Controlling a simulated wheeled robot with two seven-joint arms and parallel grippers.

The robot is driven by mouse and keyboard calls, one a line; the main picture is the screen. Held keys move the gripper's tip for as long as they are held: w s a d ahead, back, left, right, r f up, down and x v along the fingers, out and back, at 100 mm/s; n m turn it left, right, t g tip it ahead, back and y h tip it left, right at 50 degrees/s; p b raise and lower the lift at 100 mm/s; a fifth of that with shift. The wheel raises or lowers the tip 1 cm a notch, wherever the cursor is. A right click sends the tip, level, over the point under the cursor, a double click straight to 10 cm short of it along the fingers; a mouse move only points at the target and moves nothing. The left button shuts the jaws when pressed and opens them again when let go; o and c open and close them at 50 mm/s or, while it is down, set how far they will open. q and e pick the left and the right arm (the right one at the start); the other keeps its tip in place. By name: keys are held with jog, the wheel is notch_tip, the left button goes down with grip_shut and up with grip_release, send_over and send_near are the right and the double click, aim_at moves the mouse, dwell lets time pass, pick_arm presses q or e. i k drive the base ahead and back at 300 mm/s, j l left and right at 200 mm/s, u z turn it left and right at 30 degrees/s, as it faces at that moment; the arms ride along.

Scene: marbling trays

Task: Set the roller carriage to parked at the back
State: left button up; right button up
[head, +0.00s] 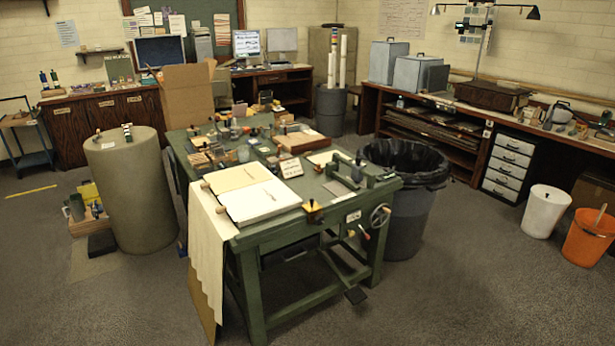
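A green workbench (262,237) stands in the middle of the room, with a spoked handwheel (380,216) on its front right corner. A dark green fitting with an upright part (357,170) sits near the right end of the bench top; it may be the roller carriage, but it is too small to be sure. I cannot make out any parked mark at the back. A stack of pale paper (262,203) lies at the front left of the bench. Neither of my grippers shows in this view.
A black-lined bin (408,215) stands close against the bench's right side. A large drum (133,195) stands to the left. A cardboard box (187,98) is behind the bench. A white bin (543,212) and an orange bucket (588,238) stand at right.

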aim_at(356, 177)
jog(key=i+j+z, duration=0.2)
jog(key=i, duration=0.15)
jog(key=i+z, duration=0.25)
jog(key=i+j+u, duration=0.1)
jog(key=i, duration=0.45)
jog(key=i+j+u, duration=0.15)
jog(key=i, duration=0.35)
